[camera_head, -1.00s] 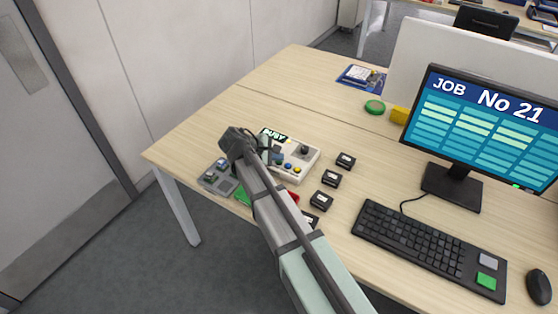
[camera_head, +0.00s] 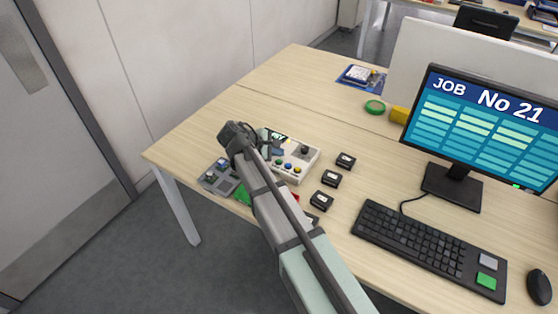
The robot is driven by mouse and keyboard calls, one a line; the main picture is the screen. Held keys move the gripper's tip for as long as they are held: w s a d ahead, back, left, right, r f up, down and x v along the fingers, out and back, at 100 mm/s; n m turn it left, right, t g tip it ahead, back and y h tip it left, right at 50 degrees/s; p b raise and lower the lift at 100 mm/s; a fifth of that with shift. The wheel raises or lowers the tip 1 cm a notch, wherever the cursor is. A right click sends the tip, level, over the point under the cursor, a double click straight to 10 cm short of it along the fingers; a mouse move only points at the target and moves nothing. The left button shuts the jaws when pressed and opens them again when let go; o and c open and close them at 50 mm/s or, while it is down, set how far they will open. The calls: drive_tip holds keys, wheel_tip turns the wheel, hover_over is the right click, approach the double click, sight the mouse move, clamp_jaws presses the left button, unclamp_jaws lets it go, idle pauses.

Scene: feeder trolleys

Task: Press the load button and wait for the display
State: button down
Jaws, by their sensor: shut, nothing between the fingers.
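A cream control box (camera_head: 306,161) sits on the desk left of centre. It has a dark knob (camera_head: 304,150) and small blue, yellow and green buttons (camera_head: 288,166) on top. Its small display (camera_head: 279,138) at the back shows only in part behind my gripper, and I cannot read it. My gripper (camera_head: 274,151) is shut and empty, over the left part of the box. My wrist and arm hide the box's left side, and I cannot tell whether the fingertips touch a button. Which button is the load button is not readable.
Several small black blocks (camera_head: 331,179) stand right of the box. A grey tray (camera_head: 218,177) lies at the desk's front left edge, with green and red items partly under my arm. A keyboard (camera_head: 420,242) and a monitor (camera_head: 484,130) reading "JOB No 21" are at right.

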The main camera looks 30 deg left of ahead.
wheel_tip(320, 180, up, 4)
drive_tip(key=shift+r, duration=0.25)
idle(1.0)
